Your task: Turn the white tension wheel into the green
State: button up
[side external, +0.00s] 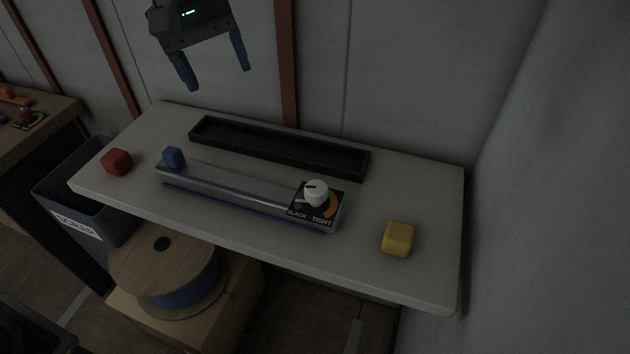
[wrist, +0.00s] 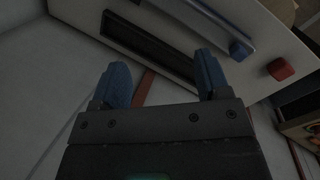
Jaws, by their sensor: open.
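The white tension wheel (side external: 316,192) is a small round knob with a dark pointer mark. It sits on a black dial plate (side external: 298,211) lettered SLACK and TIGHT, with an orange-yellow arc at its right; I cannot make out a green part. The plate is at the right end of a long grey bar (side external: 225,187) on the table; part of the bar also shows in the wrist view (wrist: 205,18). My gripper (side external: 212,78) is open and empty, high above the back left of the table, well apart from the wheel. Its blue fingers show in the wrist view (wrist: 162,82).
A blue block (side external: 173,157) is at the bar's left end. A red block (side external: 117,161) and a yellow block (side external: 397,239) lie on the white table (side external: 420,190). A black tray (side external: 280,148) lies behind the bar. A scrap bin (side external: 75,226) and cable spool (side external: 165,265) stand below.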

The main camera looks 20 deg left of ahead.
aim_at(315, 187)
jog(key=w+d+f+n+g, duration=0.3)
jog(key=w+d+f, duration=0.2)
jog(key=d+f, duration=0.4)
jog(key=shift+h, duration=0.3)
jog(key=x, duration=0.8)
jog(key=d+x, duration=0.1)
jog(key=x, duration=0.3)
jog(key=shift+s+d+f, duration=0.15)
jog(key=shift+s, duration=0.15)
jog(key=c, duration=0.9)
